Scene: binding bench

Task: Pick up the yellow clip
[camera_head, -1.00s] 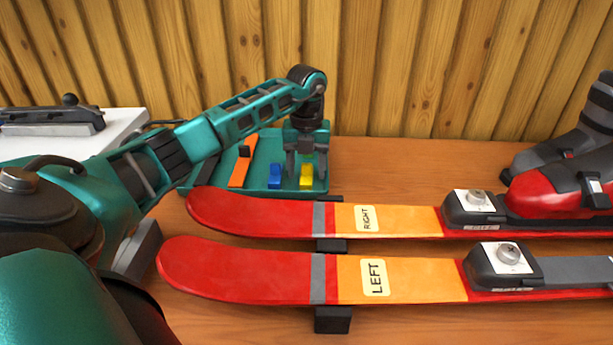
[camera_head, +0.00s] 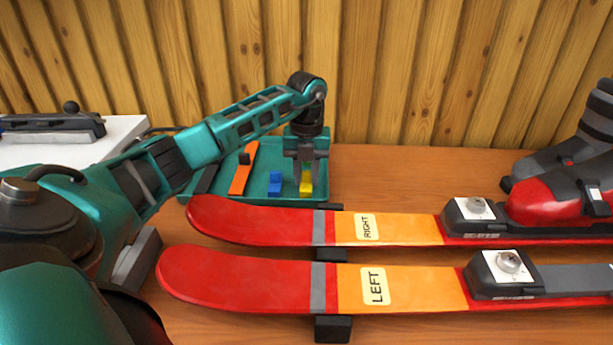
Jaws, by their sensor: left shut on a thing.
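The yellow clip (camera_head: 306,188) is at the right end of the green tray (camera_head: 257,189), next to a blue clip (camera_head: 275,183). My left gripper (camera_head: 306,178) points down over the tray with its fingers shut on the yellow clip. The fingers cover the clip's upper part. I cannot tell whether the clip touches the tray floor. My right gripper is not in view.
An orange tool (camera_head: 243,170) lies in the tray's left part. Two red and orange skis, RIGHT (camera_head: 260,220) and LEFT (camera_head: 240,278), lie in front of the tray. A ski boot (camera_head: 550,200) stands at the right. The bench behind the skis (camera_head: 420,175) is clear.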

